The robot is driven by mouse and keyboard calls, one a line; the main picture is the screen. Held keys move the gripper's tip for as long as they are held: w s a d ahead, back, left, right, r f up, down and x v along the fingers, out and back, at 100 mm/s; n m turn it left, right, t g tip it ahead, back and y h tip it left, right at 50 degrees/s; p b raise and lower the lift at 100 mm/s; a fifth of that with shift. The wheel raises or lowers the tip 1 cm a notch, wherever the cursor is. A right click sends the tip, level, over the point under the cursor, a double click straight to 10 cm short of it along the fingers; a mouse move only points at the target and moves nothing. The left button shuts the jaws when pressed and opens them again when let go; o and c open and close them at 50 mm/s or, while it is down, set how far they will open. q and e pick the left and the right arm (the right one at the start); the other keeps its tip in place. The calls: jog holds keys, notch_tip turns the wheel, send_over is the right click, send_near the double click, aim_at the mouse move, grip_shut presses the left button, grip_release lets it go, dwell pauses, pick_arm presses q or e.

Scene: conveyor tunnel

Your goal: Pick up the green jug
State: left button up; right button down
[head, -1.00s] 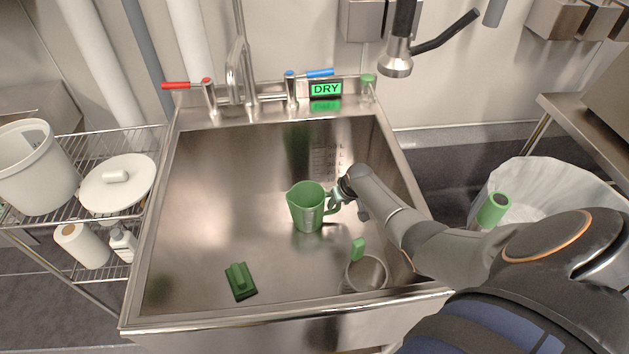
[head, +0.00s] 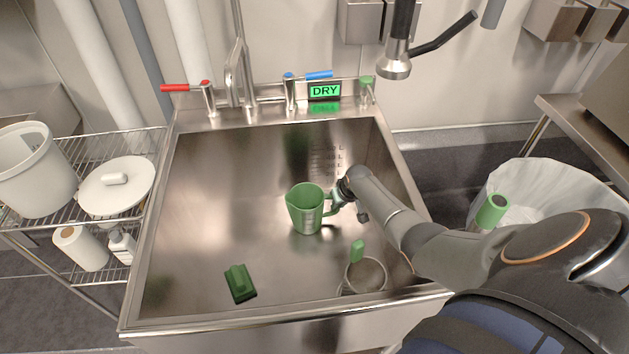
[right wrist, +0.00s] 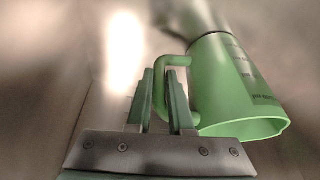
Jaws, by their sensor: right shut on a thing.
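The green jug (head: 307,211) is upright in the middle of the steel sink, its handle toward the right. Its base looks to be at or near the sink floor; I cannot tell if they touch. My right gripper (head: 340,198) reaches in from the right and is shut on the jug's handle. In the right wrist view the two fingers (right wrist: 163,100) are on either side of the handle, and the jug's body (right wrist: 228,92) is just right of them. My left gripper is not in view.
The sink (head: 200,230) also holds a green scrubber (head: 240,283) at the front left and a strainer with a green handle (head: 358,250) at the front right. A faucet (head: 238,75) stands at the back, and a sprayer (head: 394,66) hangs above. A wire shelf (head: 75,215) is at the left.

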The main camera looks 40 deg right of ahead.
jog(key=shift+r+p, duration=0.3)
jog(key=shift+r, duration=0.2)
notch_tip(320, 180, up, 2)
jog(key=shift+r+p, duration=0.25)
jog(key=shift+p, duration=0.5)
pick_arm(q)
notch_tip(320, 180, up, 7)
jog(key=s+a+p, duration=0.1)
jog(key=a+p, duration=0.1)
jog(key=p, duration=0.4)
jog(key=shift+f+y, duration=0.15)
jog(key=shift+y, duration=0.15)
pick_arm(e)
jog(key=s+a+r, duration=0.3)
jog(key=s+r, duration=0.6)
jog(key=s, duration=0.4)
jog(key=shift+s+a+r, duration=0.2)
jog(key=shift+s+r, duration=0.05)
